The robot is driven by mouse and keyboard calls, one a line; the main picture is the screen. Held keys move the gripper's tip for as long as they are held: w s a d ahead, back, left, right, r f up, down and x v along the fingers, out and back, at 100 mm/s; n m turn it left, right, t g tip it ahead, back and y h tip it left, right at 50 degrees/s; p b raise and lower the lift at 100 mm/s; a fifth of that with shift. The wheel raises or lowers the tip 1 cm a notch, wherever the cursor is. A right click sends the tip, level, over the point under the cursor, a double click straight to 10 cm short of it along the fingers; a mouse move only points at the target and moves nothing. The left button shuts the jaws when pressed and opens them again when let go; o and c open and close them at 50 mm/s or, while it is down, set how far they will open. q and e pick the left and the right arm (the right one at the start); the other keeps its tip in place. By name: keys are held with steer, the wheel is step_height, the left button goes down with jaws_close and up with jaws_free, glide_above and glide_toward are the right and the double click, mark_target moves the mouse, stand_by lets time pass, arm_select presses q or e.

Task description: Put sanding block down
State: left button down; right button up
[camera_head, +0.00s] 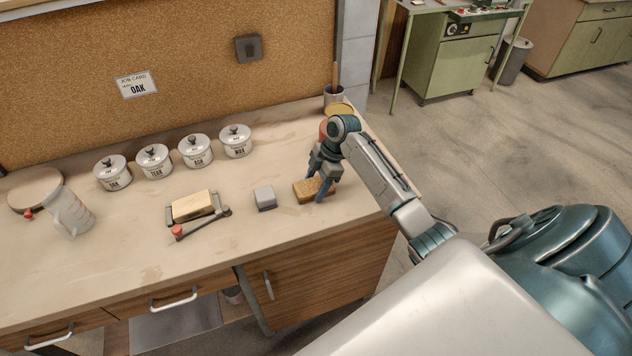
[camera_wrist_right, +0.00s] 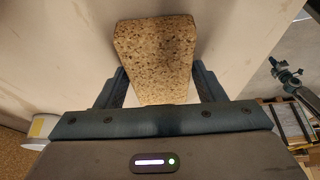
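A speckled brown cork block, which looks like the sanding block (camera_head: 305,188), is at the right end of the workbench (camera_head: 255,222). It appears to rest on the bench top or just above it. My right gripper (camera_head: 319,186) points down over it, with one finger on each side. In the right wrist view the block (camera_wrist_right: 156,55) lies between the fingers (camera_wrist_right: 159,80), and the fingertips seem to touch its sides. My left gripper is not in view.
A small grey block (camera_head: 265,197) stands just left of the cork block. Further left is a clamp-like frame (camera_head: 222,211) with a pale block (camera_head: 192,206). Several lidded white pots (camera_head: 196,152) line the back. Bare bench lies in front.

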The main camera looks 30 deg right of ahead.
steer(key=shift+o, duration=1.1)
steer(key=shift+r, duration=0.1)
steer(key=shift+r, duration=0.2)
steer(key=b+v, duration=0.4)
steer(key=v, duration=0.8)
steer(key=shift+s+d+f, duration=0.1)
steer(key=shift+f, duration=0.1)
